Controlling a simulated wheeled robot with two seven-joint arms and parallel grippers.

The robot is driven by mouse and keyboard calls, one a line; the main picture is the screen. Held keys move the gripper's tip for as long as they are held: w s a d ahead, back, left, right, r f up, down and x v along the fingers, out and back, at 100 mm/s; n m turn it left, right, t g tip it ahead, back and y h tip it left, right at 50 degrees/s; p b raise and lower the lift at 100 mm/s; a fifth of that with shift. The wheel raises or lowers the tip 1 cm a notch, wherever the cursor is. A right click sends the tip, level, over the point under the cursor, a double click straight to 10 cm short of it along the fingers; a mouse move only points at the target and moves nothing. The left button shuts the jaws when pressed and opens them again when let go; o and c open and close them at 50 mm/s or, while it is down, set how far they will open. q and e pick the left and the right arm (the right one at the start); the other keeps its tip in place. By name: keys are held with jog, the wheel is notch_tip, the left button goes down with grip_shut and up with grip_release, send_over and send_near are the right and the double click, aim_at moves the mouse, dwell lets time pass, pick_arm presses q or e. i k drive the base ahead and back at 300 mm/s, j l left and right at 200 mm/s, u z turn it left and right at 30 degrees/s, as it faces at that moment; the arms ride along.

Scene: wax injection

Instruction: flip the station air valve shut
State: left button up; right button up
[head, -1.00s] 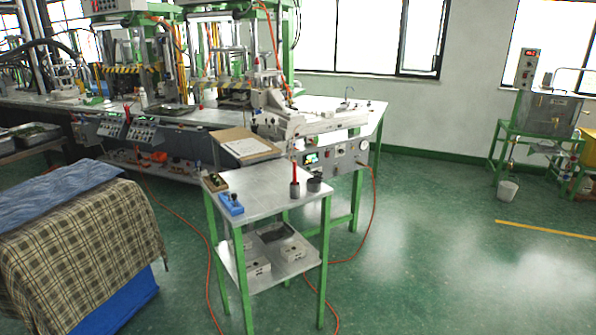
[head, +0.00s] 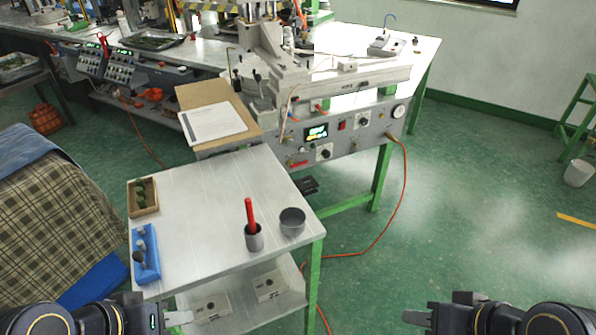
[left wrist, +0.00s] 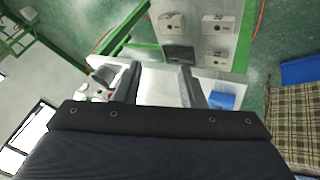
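The wax injection station's grey front panel (head: 350,135) is at the centre right in the head view. It carries a lit display (head: 316,132), a red switch (head: 341,126), black knobs, a round gauge (head: 399,111) and a red part (head: 298,163) low at its left. An orange hose (head: 405,190) hangs from its right end. I cannot tell for sure which part is the air valve. My left gripper (head: 178,318) is at the bottom left, empty; its fingers stand apart in the left wrist view (left wrist: 163,88). My right gripper (head: 417,317) is at the bottom right, empty, well short of the panel.
A metal side table (head: 200,225) stands in front of the station, holding a grey cup with a red handle (head: 253,237), a dark pot (head: 292,222), a blue holder (head: 145,254) and a wooden tray (head: 143,197).

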aim_at(292, 165)
jog(key=i+l, duration=0.15)
jog(key=l, duration=0.25)
jog(key=i+l+z, duration=0.2)
jog(key=i+l, duration=0.4)
jog(key=i+l+z, duration=0.25)
jog(key=i+l, duration=0.2)
jog(key=i, duration=0.25)
